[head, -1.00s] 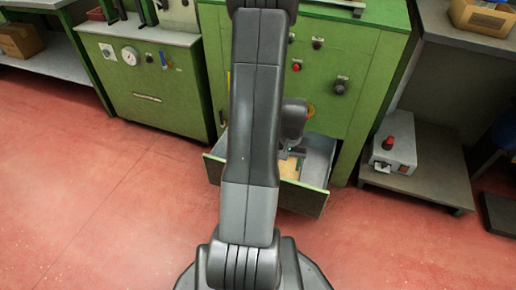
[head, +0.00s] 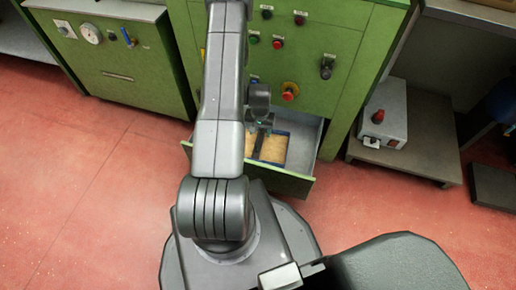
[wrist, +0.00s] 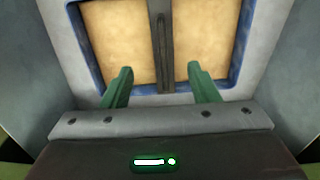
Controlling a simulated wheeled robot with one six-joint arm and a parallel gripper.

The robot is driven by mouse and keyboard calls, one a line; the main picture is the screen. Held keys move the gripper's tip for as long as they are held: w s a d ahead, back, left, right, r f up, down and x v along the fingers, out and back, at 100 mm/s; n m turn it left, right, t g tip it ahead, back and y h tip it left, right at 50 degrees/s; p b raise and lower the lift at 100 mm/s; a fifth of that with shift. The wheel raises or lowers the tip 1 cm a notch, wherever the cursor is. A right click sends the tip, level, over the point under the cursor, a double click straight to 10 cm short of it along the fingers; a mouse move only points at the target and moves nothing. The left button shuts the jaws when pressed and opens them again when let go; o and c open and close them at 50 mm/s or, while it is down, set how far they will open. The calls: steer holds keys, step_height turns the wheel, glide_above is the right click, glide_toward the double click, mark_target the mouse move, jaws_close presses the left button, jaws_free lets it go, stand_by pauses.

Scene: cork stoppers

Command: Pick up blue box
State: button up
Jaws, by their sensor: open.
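The blue box (head: 288,148) lies in the open drawer of the green machine. It has a blue rim and a flat tan inside, and a dark bar runs across its middle. In the wrist view the box (wrist: 246,42) fills the upper middle. My gripper (wrist: 158,72) is open and empty, with one green finger on each side of the dark bar (wrist: 162,45). The fingertips appear over the tan areas; I cannot tell how far above the box they are. In the head view my gripper (head: 262,126) is above the box, and my arm hides part of the drawer.
The grey-walled drawer (head: 310,135) surrounds the box closely, with a green front (head: 285,183). The green machine (head: 335,40) with knobs rises behind. A grey control box (head: 385,115) stands on a low shelf to the right. The red floor at left is clear.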

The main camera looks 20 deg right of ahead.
mark_target(259, 137)
steer(key=f, duration=0.2)
steer(key=f+b, duration=0.1)
steer(key=f, duration=0.2)
steer(key=f+b, duration=0.1)
steer(key=f, duration=0.2)
steer(key=shift+w+a, duration=0.1)
steer(key=shift+w, duration=0.2)
jaws_close()
